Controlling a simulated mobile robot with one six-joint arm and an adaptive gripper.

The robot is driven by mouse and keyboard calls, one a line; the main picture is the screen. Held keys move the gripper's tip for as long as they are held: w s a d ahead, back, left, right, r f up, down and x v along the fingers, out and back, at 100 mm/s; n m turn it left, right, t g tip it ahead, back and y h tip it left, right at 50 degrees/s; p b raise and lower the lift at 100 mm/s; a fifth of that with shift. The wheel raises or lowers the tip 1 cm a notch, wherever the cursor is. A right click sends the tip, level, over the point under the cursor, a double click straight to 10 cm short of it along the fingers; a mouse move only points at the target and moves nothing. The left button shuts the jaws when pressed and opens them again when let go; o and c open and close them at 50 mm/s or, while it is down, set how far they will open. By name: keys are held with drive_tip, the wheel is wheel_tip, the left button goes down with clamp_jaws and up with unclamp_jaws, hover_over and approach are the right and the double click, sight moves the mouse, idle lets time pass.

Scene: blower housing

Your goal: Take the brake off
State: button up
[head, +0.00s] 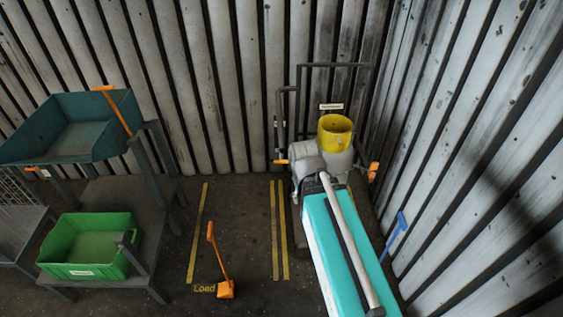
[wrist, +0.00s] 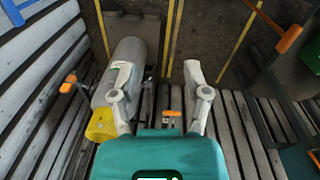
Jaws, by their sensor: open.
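My gripper (wrist: 157,68) is open in the wrist view, its two pale fingers spread with nothing between their tips touching them. A small orange-ended handle (wrist: 170,115) shows between the fingers near the gripper body; in the head view an orange handle (head: 281,161) is left of my arm. Another orange handle (head: 374,170) is right of the yellow-topped grey cylinder (head: 335,126); it also shows in the wrist view (wrist: 67,84). No readable label shows which one is the brake.
A dark metal frame (head: 335,66) stands by the corrugated walls. A blue-green tray (head: 75,135) with an orange-ended bar and a green crate (head: 90,245) are on racks at left. A blue handle (head: 398,225) is at right. Floor between yellow lines is mostly clear.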

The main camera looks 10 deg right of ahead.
drive_tip(key=w+d+f+n+t+h+b, duration=0.1)
drive_tip(key=w+d+f+t+h+b, duration=0.3)
drive_tip(key=w+f+b, duration=0.5)
drive_tip(key=n+t+h+b, duration=0.4)
drive_tip(key=n+t+b, duration=0.75)
drive_tip(key=b, duration=1.45)
approach(281, 160)
drive_tip(key=shift+s+a+f+m+t, duration=0.2)
drive_tip(key=shift+s+a, duration=0.1)
drive_tip(key=shift+s, duration=0.1)
drive_tip(key=shift+s+a+f+m+t, duration=0.15)
drive_tip(key=shift+s+a, duration=0.15)
drive_tip(key=shift+s, duration=0.15)
drive_tip(key=shift+r+h, duration=0.1)
drive_tip(key=shift+h, duration=0.2)
drive_tip(key=x, duration=1.4)
drive_tip(key=shift+f+p, duration=0.3)
drive_tip(key=shift+p, duration=0.05)
drive_tip(key=shift+s, duration=0.1)
